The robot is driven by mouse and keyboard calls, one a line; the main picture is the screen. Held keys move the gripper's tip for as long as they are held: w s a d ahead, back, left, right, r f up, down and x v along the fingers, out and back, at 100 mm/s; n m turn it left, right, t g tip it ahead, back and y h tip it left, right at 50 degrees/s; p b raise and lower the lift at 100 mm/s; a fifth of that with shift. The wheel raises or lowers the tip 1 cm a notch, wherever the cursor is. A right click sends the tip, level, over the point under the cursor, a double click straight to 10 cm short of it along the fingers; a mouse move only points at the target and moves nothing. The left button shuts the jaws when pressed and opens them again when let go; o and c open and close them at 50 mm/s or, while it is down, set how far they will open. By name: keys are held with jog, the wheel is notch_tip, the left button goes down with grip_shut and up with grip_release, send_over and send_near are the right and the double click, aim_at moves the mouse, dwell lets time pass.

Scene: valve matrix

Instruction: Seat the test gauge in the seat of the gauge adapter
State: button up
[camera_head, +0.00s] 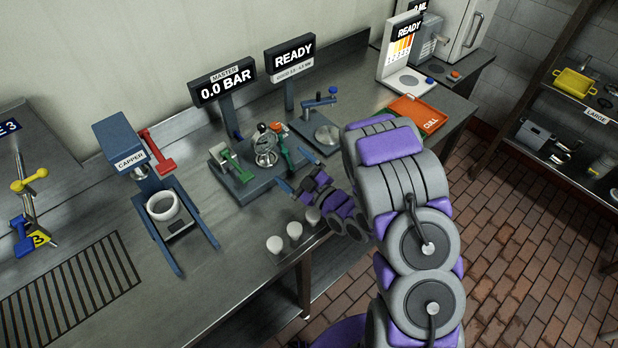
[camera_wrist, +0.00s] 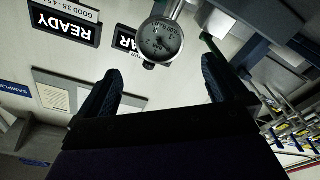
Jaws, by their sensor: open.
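The test gauge is a round, silver dial with a light face, seen close and upside down in the wrist view (camera_wrist: 160,40), with its stem running to the top edge. In the head view, a chrome gauge-like piece (camera_head: 265,148) stands upright at the middle of a dark blue fixture (camera_head: 240,190), probably the gauge adapter. Whether its stem is in the seat cannot be told. My gripper (camera_head: 296,171) is open and empty just right of the fixture. In the wrist view, its two dark fingers (camera_wrist: 160,66) are spread wide, with the gauge beyond their tips.
The fixture has a green lever (camera_head: 237,164) at left and a green-orange handle (camera_head: 280,145) at right. A capper (camera_head: 125,145) stands left; a round-plate stand (camera_head: 327,135) and red CULL tray (camera_head: 417,112) stand right.

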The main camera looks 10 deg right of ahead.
jog(key=p+v, duration=0.3)
jog(key=v, duration=0.3)
jog(key=shift+s+d, duration=0.1)
jog(key=shift+s, duration=0.05)
dwell(0.6)
